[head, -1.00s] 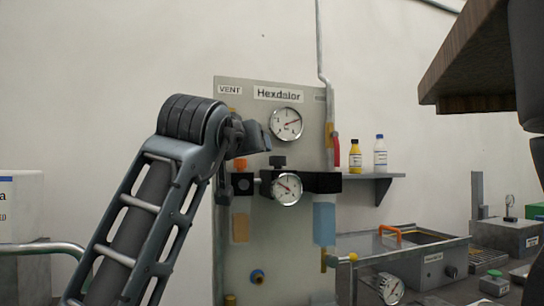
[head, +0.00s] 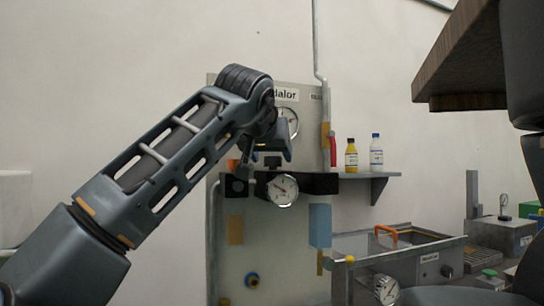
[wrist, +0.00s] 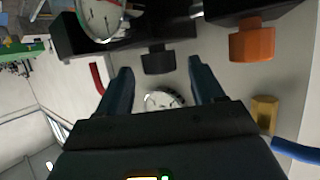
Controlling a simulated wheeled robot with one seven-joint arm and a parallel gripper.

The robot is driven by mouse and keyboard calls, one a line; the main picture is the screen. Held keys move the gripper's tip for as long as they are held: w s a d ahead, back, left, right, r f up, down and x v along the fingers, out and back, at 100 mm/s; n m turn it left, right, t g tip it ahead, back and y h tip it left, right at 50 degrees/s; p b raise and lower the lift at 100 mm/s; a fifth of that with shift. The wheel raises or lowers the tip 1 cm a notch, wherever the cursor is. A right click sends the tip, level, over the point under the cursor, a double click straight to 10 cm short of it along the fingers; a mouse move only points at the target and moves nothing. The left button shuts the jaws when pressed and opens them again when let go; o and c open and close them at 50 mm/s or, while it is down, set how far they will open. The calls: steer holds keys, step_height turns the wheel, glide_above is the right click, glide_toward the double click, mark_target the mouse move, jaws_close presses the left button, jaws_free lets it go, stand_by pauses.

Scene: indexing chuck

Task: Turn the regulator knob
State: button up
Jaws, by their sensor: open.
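A black knob (head: 272,161) stands on top of the dark manifold bar on the wall panel, above the lower gauge (head: 282,190). In the wrist view this black knob (wrist: 158,60) shows between the fingertips, with a finger on each side and no clear contact. An orange knob (head: 233,165) sits to its left on the bar; in the wrist view the orange knob (wrist: 252,42) is right of the fingers. I cannot tell by label which is the regulator knob. My gripper (wrist: 160,68) is open and empty, above the black knob in the head view (head: 268,152).
The upper gauge (head: 289,122) is partly hidden behind my arm. A vertical pipe with a red handle (head: 333,150) runs right of the panel. A shelf (head: 370,176) holds a yellow and a white bottle. A metal basin (head: 400,245) stands lower right.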

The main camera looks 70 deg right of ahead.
steer(key=shift+x, duration=1)
steer(key=c, duration=1.1)
steer(key=shift+o, duration=0.2)
steer(key=shift+t, duration=0.3)
